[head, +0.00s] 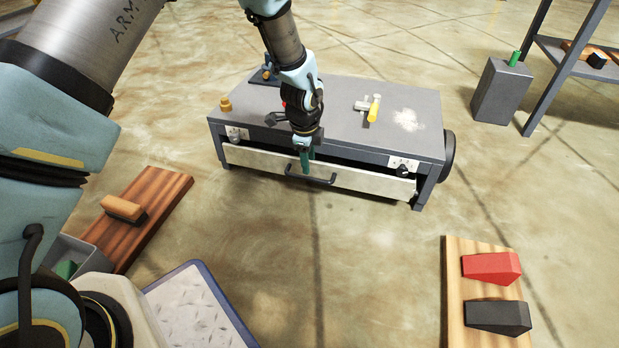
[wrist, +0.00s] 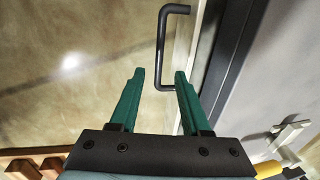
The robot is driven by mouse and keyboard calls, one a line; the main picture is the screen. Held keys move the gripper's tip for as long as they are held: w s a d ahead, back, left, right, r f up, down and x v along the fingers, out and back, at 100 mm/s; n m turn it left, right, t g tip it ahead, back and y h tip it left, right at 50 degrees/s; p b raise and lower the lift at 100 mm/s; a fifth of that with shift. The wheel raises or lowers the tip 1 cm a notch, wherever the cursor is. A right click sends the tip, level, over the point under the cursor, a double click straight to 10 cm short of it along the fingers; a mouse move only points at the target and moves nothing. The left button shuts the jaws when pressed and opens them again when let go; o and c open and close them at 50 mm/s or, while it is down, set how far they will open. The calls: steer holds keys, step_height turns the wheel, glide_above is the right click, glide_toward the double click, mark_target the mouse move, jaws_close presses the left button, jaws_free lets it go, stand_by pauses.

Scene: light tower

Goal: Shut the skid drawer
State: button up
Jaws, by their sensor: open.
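The skid (head: 340,100) is a low grey bench with a pale drawer (head: 260,160) across its front. A dark gap shows between the drawer's top edge and the skid frame, so the drawer seems slightly out. Its black bar handle (head: 318,181) sits mid-front and also shows in the wrist view (wrist: 164,45). My gripper (head: 305,168) points down at the drawer front, by the handle. In the wrist view its green fingers (wrist: 160,75) are apart with nothing gripped. The handle's near end appears between the fingertips; contact cannot be told.
On the skid top lie a yellow-handled tool (head: 373,108), a white powdery patch (head: 407,119) and an orange-brown knob (head: 225,104). Boards with a brush (head: 123,208) and with red (head: 491,267) and black (head: 498,316) blocks lie at the sides. The floor before the drawer is clear.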

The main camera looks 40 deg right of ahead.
mark_target(309, 179)
steer(key=f+b, duration=0.1)
steer(key=f, duration=0.3)
steer(key=d+f+b, duration=0.1)
steer(key=f, duration=0.1)
steer(key=shift+w+f+b, duration=0.3)
steer(key=shift+w, duration=0.1)
jaws_close()
stand_by(1.0)
